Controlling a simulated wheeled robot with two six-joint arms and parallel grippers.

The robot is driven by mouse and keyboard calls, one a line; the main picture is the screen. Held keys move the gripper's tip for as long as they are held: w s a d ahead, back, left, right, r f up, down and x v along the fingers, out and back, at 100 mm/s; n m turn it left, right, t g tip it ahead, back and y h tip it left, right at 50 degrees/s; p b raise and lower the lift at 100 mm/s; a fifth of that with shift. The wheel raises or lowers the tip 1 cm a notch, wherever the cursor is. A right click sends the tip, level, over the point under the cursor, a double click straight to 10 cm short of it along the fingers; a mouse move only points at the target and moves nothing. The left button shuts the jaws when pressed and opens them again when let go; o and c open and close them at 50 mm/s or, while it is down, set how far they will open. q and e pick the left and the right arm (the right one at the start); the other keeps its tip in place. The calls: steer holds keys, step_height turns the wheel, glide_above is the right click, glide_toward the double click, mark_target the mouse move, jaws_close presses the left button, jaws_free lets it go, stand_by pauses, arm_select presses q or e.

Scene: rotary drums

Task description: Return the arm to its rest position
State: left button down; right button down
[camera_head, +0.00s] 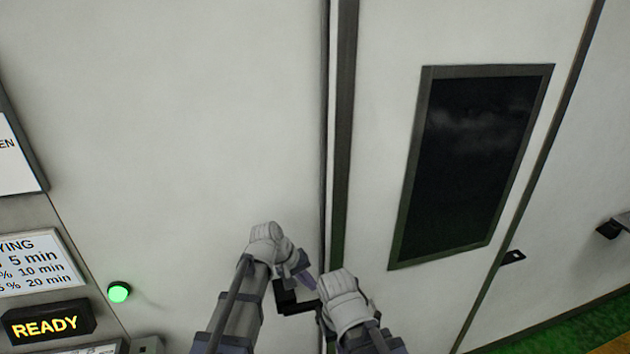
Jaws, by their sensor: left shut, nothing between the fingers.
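My left arm comes up from the bottom of the head view and bends at a white joint. My left gripper (295,298), dark and small, hangs just past that joint, close to my other arm's white joint. It is shut and holds nothing. My right arm shows only its white joint and a grey link at the bottom centre; its gripper is not visible. Both arms are in front of a white wall panel (190,130), and I cannot tell the gap to it.
A white door with a dark window (470,160) stands to the right, past a dark vertical seam. At the lower left are a lit green button (119,292), a READY display (46,322) and a drying-time sign (36,264). Green floor (570,325) shows at the lower right.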

arm_select(q)
steer(key=s+a+f+m+y, duration=0.25)
steer(key=s+a+y, duration=0.25)
steer(key=s+a, duration=0.95)
steer(key=s+d+f+m+b, duration=0.1)
steer(key=d+f+b, duration=0.2)
steer(key=f+b, duration=0.3)
steer(key=s+d+f+m+g+y+b, duration=0.1)
steer(key=d+f+m+b, duration=0.1)
steer(key=d+f+b, duration=0.2)
steer(key=s+d+f+m+b, duration=0.1)
steer(key=d+f+b, duration=0.2)
steer(key=f+b, duration=0.6)
steer(key=shift+d+f+g+b, duration=0.2)
steer(key=shift+f+g+b, duration=0.05)
steer(key=shift+g+b, duration=0.15)
steer(key=shift+a+m, duration=0.15)
steer(key=shift+m, duration=0.1)
